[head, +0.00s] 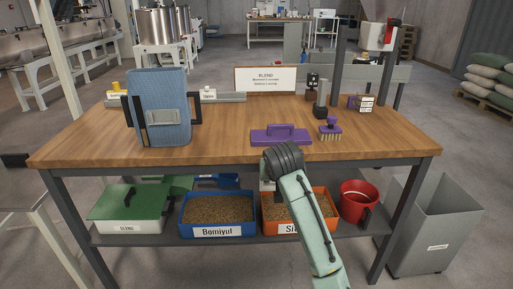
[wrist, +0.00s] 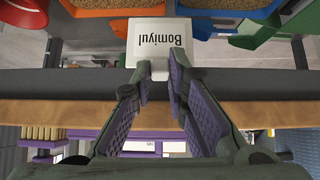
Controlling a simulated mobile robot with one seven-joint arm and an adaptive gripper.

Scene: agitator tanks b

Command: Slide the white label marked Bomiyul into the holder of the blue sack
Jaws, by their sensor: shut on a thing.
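The white label marked Bomiyul (wrist: 157,42) is between the purple fingertips of my gripper (wrist: 160,72) in the wrist view, its text upside down there. My gripper is shut on the label's edge. In the head view, my arm hides most of the gripper and the label, in front of the table's front edge. The blue sack (head: 172,87) stands upright on the table's left part in the head view. Its pale holder (head: 163,117) is on the front face. The gripper and label are to the right of the sack and apart from it.
A purple scraper (head: 281,137) and a purple brush (head: 330,130) lie on the wooden table (head: 225,140). A sign (head: 265,79) stands at the back. The blue Bomiyul bin (head: 217,232), an orange bin (head: 318,229) and a red bucket (head: 357,203) are on the lower shelf.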

